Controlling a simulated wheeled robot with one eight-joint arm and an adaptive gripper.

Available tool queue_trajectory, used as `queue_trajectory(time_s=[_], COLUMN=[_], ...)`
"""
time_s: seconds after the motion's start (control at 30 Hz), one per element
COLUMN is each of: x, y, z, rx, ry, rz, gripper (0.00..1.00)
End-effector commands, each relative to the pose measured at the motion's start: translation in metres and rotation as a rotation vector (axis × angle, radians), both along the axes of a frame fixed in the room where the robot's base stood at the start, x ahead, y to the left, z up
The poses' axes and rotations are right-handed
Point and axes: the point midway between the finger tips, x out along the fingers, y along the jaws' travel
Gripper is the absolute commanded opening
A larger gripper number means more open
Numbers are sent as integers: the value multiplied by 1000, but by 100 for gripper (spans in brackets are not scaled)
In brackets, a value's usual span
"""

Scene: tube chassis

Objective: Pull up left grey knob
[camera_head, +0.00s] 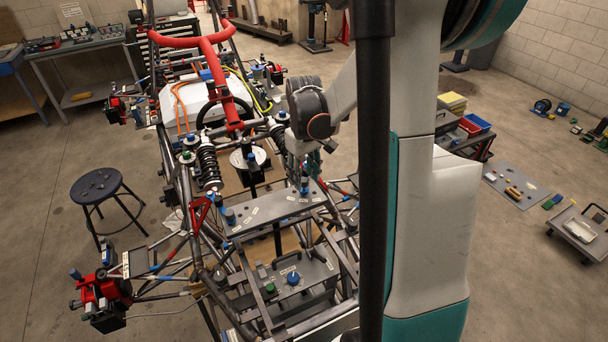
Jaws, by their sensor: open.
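The tube chassis (195,235) fills the middle of the head view. A lower grey panel (310,277) has a green knob (270,287) and a blue knob (293,278). My gripper (303,164) hangs open above the chassis, just behind the plate's far right end. Its fingertips are small and partly merged with the parts behind; I see nothing held.
Red tubes (221,80) rise at the far part of the chassis. A dark coil spring (209,165) stands left of my gripper. A round stool (96,186) is on the floor at left. My dark column and arm hide the right side of the chassis.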

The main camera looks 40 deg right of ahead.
Motion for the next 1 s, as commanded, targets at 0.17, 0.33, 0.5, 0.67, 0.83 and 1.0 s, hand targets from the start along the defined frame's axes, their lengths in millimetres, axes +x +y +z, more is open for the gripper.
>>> queue_trajectory(time_s=[0.17,0.33,0.5,0.67,0.83,1.0], x=[-1,-1,0,0,0,0], y=[0,0,0,0,0,0], z=[26,61,91,109,115,116], rx=[0,0,0,0,0,0], ry=[0,0,0,0,0,0], rz=[0,0,0,0,0,0], gripper=[41,41,41,41,41,41])
